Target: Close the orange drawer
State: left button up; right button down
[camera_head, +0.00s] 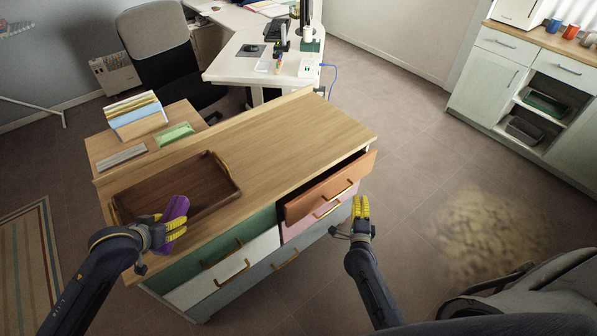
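The orange drawer (322,193) is at the upper right of the wooden-topped cabinet's front and is pulled partly out, with a dark gap behind its front. Its handle (336,193) faces the room. My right gripper (360,207) is just to the right of the drawer front and in front of the cabinet; its yellow fingers are together with nothing visible between them. My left gripper (176,228) is at the tray's front edge, shut on a purple object (178,206) that is partly hidden by its fingers.
A brown wooden tray (233,181) lies on the cabinet top (300,135). A pink drawer (303,225) lies below the orange one, with green (225,243) and white (220,276) drawers to the left. Open floor lies right of the cabinet; a grey chair-like shape fills the lower right.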

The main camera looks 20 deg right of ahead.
pick_arm(q)
jog(key=shift+d, duration=0.1)
pick_arm(e)
send_near(352, 167)
jog(key=w+d, duration=0.1)
jog(key=d, duration=0.3)
jog(key=shift+w+a+f, duration=0.1)
jog(key=shift+w+a, duration=0.2)
jog(key=shift+w, duration=0.4)
jog(key=shift+w+a, duration=0.25)
jog(key=shift+w, duration=0.4)
jog(key=shift+w+a+f, duration=0.1)
jog(key=shift+w+a, duration=0.2)
jog(key=shift+w, duration=0.4)
